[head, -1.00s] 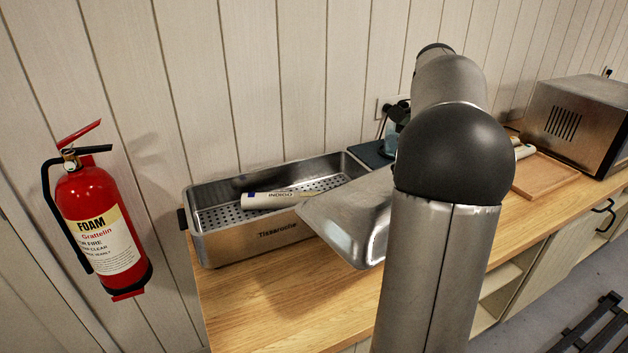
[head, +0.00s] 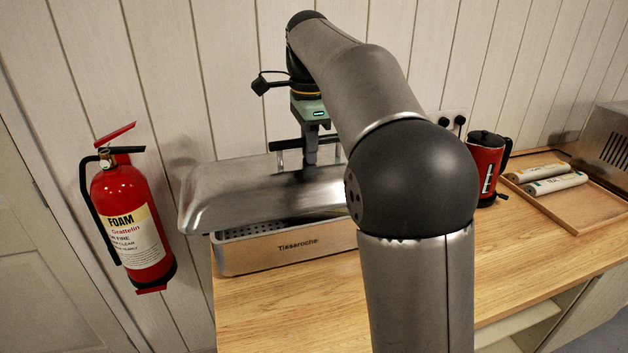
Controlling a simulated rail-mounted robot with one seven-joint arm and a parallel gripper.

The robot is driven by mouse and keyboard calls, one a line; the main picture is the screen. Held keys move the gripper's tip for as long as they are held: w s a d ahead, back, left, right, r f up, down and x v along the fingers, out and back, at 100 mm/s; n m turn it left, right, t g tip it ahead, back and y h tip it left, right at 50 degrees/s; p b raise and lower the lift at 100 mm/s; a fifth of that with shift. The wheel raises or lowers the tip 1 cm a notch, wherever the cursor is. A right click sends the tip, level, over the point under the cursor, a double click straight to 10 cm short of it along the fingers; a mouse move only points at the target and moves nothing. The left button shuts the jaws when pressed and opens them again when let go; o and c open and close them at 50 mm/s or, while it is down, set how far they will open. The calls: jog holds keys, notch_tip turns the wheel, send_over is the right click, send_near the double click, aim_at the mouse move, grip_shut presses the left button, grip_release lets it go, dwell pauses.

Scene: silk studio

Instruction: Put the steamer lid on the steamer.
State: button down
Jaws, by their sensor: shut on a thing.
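The steamer (head: 285,250), a long metal box with a perforated tray inside, stands on the wooden counter against the wall. The steamer lid (head: 235,192), a domed metal cover, hangs over it, slightly tilted and overhanging its left end. A gap shows between the lid and the front rim, with some perforated tray visible. My gripper (head: 311,160) is above the lid, shut on its dark handle. My arm hides the right end of the lid and of the steamer. Most of the steamer's inside is hidden under the lid.
A red kettle (head: 488,165) stands right of my arm. Further right, a wooden tray (head: 585,203) holds two labelled rolls (head: 553,184), beside a metal appliance (head: 607,140). A red fire extinguisher (head: 130,220) hangs on the wall at left. The counter front (head: 285,310) is clear.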

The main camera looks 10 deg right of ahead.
jog(key=w+f+p, duration=0.1)
jog(key=w, duration=0.1)
jog(key=w+d+f+p, duration=0.1)
jog(key=w, duration=0.2)
jog(key=w+f+p, duration=0.1)
jog(key=w, duration=0.1)
jog(key=shift+w+d+f, duration=0.2)
jog(key=shift+w, duration=0.2)
jog(key=w+f+p, duration=0.1)
jog(key=w+f, duration=0.3)
jog(key=f, duration=0.4)
jog(key=shift+w+d+f, duration=0.2)
jog(key=shift+d+f, duration=0.2)
jog(key=shift+f, duration=0.4)
jog(key=shift+f, duration=0.2)
